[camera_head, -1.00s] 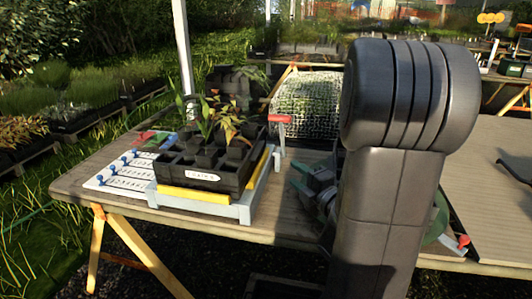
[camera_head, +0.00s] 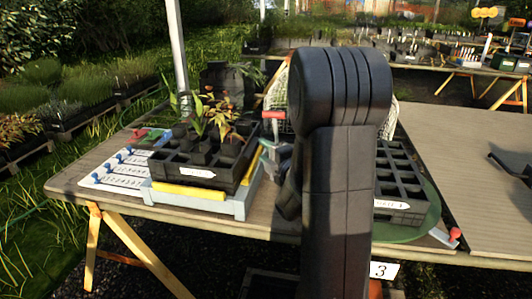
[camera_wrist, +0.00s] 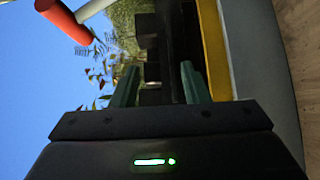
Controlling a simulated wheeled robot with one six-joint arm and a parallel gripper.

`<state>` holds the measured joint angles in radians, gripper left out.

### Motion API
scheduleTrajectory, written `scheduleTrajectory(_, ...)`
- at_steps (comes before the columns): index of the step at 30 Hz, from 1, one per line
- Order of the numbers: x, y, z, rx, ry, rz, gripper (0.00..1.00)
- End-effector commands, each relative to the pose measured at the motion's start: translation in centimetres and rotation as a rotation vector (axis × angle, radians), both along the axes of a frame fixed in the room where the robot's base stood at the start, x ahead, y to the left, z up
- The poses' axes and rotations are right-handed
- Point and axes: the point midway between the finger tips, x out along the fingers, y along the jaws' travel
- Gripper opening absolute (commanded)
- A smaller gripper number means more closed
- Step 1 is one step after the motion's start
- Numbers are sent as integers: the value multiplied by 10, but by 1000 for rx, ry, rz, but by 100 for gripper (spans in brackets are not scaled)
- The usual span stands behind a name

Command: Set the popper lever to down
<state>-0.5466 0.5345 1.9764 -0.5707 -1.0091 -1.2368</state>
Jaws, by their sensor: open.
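The popper, a pale grey-blue frame (camera_head: 195,201) with yellow bars, stands on the table and bears a black cell tray (camera_head: 185,172) of seedlings. Its lever has a red grip (camera_head: 274,114) on a pale stem, raised above the frame's right side. The red grip also shows at the top left of the wrist view (camera_wrist: 64,22). My gripper (camera_head: 274,152) is just below the grip in the head view, partly hidden by my arm. In the wrist view its two green fingers (camera_wrist: 158,72) are apart and empty, with the grip outside them.
A white board (camera_head: 115,172) with blue knobs lies left of the popper. Right of my arm, another black tray (camera_head: 395,185) stands on a green disc (camera_head: 420,225), near a small red knob (camera_head: 455,233). A mesh drum (camera_head: 282,88) stands behind. The right tabletop (camera_head: 450,140) is largely clear.

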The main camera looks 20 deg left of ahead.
Motion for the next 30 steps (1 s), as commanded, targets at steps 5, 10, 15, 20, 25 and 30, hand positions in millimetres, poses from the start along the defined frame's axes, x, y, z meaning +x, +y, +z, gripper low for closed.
scheduleTrajectory(5, 0, 0, 0, 0, 0, 0, 28)
scheduleTrajectory(10, 0, 0, 0, 0, 0, 0, 0)
scheduleTrajectory(15, 0, -1, 0, 0, 0, 0, 0)
scheduleTrajectory(20, 0, -1, 0, 0, 0, 0, 0)
scheduleTrajectory(25, 0, -1, 0, 0, 0, 0, 0)
scheduleTrajectory(30, 0, -1, 0, 0, 0, 0, 0)
